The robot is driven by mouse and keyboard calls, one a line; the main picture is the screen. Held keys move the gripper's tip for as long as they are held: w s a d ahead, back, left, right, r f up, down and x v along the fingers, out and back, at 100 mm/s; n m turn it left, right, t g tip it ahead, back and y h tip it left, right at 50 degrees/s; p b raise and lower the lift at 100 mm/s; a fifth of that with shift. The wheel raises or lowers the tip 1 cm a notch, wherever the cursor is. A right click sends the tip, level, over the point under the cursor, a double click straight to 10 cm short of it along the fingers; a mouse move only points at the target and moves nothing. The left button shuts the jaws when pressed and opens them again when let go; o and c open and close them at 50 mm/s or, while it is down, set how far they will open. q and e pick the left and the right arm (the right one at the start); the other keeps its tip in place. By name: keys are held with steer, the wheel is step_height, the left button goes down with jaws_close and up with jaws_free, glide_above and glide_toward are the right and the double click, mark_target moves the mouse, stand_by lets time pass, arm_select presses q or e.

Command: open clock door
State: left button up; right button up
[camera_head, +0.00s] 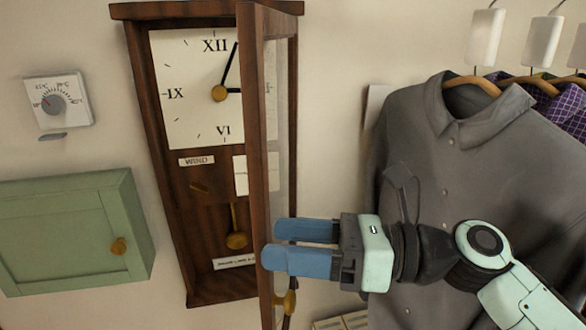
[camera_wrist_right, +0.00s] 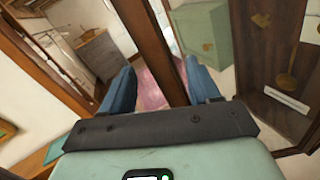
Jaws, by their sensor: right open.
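The wall clock (camera_head: 189,235) is a tall dark wood case with a white dial (camera_head: 188,110) and a brass pendulum. Its glazed door (camera_head: 256,150) stands open, swung out from the case and seen nearly edge-on. A brass knob (camera_head: 290,300) shows low on the door. My right gripper (camera_head: 268,245) is at the lower part of the door frame, its blue fingers apart. In the right wrist view, the brown door frame (camera_wrist_right: 150,45) runs between the open fingers; contact cannot be told. My left gripper is not in view.
A green wall cabinet (camera_head: 60,235) hangs left of the clock, below a thermometer-like dial (camera_head: 56,100). A grey shirt (camera_head: 470,170) on a hanger fills the right side, close behind my right arm. Bare wall lies between cabinet and clock.

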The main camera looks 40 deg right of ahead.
mark_target(266, 178)
step_height(266, 178, up, 8)
steer(key=shift+r+p, duration=0.2)
steer(key=shift+p, duration=0.45)
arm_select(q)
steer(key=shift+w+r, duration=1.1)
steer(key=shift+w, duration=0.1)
